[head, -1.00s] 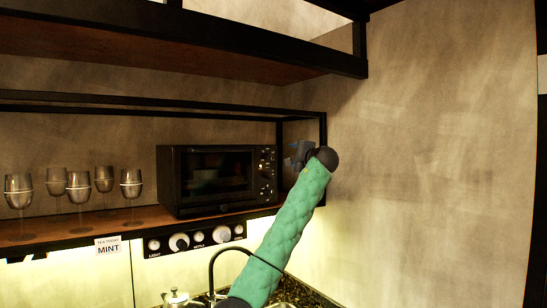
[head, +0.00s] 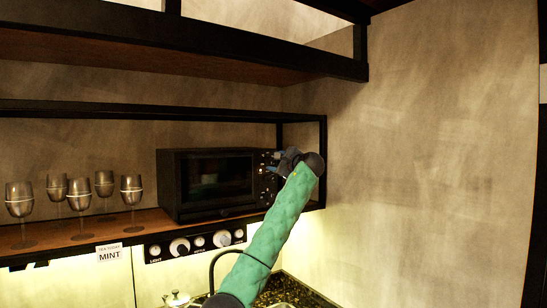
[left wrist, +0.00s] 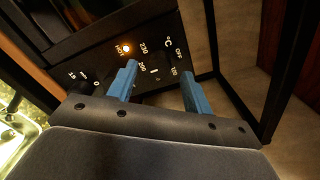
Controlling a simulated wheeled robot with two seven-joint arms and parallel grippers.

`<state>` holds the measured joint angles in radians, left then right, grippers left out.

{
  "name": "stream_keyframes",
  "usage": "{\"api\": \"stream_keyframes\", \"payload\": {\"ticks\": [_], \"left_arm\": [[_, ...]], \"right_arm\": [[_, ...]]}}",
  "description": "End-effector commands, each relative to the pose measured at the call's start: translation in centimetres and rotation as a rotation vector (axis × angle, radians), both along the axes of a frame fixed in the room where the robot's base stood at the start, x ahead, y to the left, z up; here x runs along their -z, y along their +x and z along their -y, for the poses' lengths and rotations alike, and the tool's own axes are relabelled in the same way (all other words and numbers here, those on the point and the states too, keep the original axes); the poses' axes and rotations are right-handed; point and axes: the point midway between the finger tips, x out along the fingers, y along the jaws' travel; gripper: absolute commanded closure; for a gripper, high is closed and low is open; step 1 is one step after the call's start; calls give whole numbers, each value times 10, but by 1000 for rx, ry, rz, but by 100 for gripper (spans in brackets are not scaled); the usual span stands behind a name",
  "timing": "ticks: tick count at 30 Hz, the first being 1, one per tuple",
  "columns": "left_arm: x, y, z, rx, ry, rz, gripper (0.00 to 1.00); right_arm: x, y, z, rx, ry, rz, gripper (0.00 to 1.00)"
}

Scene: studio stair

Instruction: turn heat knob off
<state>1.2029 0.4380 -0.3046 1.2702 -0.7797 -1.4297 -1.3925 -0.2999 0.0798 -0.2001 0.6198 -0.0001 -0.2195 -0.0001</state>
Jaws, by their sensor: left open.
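The black toaster oven (head: 215,182) stands on the wooden shelf, with its control panel at its right end. My left gripper (head: 274,162) is in front of the upper part of that panel. In the left wrist view the open blue fingers (left wrist: 158,66) stand either side of the dark heat knob (left wrist: 155,73), with °C, OFF, 100, 200 and 230 marked around it. The knob is hard to make out against the black panel; I cannot tell whether the fingers touch it. The orange HOT light (left wrist: 126,48) is lit. My right gripper is not in view.
Another dark knob (left wrist: 84,86), marked 15 and 0, is beside my left finger. Several wine glasses (head: 80,194) stand left of the oven. The black shelf frame (head: 323,165) rises close on the right. A light-control strip (head: 195,243) is below.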

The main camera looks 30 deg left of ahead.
Motion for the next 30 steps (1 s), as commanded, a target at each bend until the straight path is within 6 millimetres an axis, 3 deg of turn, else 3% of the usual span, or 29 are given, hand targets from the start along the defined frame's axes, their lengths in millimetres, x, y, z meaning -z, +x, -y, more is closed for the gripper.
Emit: {"api": "stream_keyframes", "payload": {"ticks": [6,17,24,30], "left_arm": [[0,7,-16,0,-1,-1,50],[2,8,-19,0,-1,-1,50],[2,8,-19,0,-1,-1,94],[3,8,-19,0,-3,4,94]], "right_arm": [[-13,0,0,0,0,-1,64],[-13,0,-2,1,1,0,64],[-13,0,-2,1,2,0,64],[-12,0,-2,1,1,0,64]]}}
